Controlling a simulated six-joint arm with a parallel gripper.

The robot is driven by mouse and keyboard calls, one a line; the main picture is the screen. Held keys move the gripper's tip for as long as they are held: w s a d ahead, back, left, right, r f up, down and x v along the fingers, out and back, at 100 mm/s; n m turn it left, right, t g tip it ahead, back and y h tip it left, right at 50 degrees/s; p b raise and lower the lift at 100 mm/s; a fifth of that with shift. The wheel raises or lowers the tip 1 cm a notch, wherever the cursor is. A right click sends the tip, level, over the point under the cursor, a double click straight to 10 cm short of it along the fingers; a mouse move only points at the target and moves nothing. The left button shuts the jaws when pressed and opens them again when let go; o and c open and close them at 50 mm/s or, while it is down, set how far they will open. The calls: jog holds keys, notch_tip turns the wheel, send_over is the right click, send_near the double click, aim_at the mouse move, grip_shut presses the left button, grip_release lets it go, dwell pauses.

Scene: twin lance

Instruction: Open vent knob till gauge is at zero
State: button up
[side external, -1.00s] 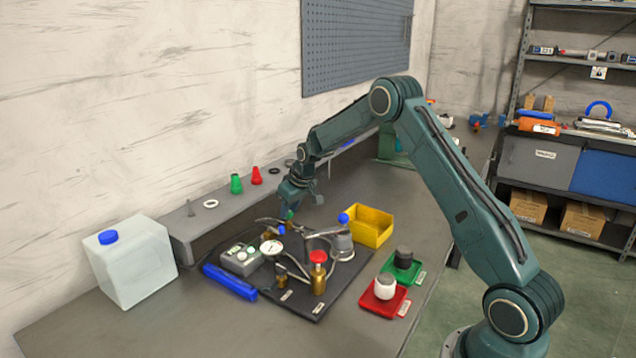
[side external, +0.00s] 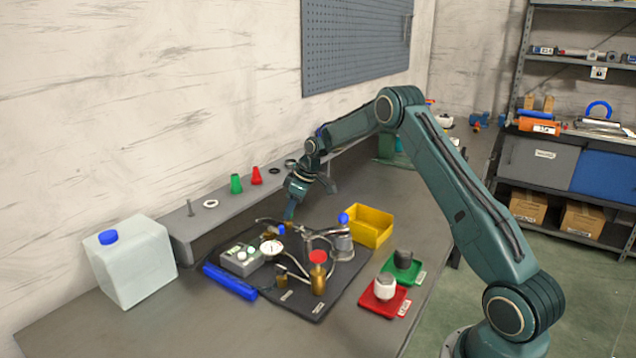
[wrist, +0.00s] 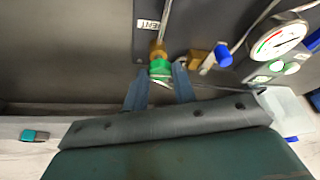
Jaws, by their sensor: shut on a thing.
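The green vent knob (wrist: 160,69) sits on a brass fitting beside a label that appears to read VENT. My gripper (wrist: 160,82) is shut on this knob, with one blue finger on each side of it. In the side view my gripper (side external: 289,214) reaches down at the back edge of the black plate and hides the knob. The round white gauge (wrist: 278,40) has a coloured arc; its exact reading is not clear. In the side view the gauge (side external: 271,247) is too small to read.
The black plate (side external: 345,275) also carries a red-capped brass valve (side external: 318,270), hoses and a grey box (side external: 241,260). A yellow bin (side external: 370,226) stands behind right. Red (side external: 383,304) and green (side external: 400,270) trays lie at right. A white jug (side external: 130,262) stands at left.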

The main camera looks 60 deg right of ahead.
jog(key=o, duration=1)
jog(key=v, duration=1.3)
jog(key=shift+s+r, duration=0.25)
jog(key=shift+r, duration=0.1)
